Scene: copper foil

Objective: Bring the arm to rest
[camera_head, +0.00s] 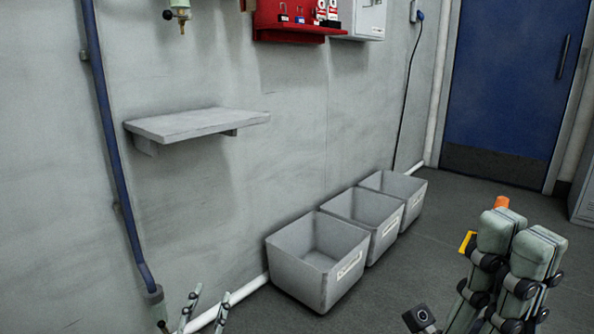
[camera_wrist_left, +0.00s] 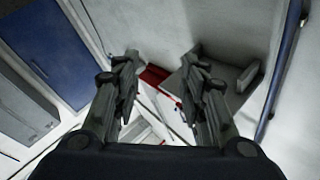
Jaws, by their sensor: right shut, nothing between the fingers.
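My left gripper (camera_head: 210,296) shows only by its fingertips at the bottom left of the head view, in front of the wall and left of the nearest bin. In the left wrist view its two fingers (camera_wrist_left: 160,62) stand apart with nothing held between them. My right gripper (camera_head: 517,230) is at the lower right of the head view, pointing up above the floor. Its two pale finger pads are side by side, shut and empty. Most of both arms is outside the head view.
Three grey bins (camera_head: 316,288) stand along the wall, appearing empty. A grey shelf (camera_head: 196,124), a blue pipe (camera_head: 107,130) and a red rack (camera_head: 292,32) are on the wall. A blue door (camera_head: 505,75) is at the back right. The dark floor (camera_head: 440,215) between bins and door is clear.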

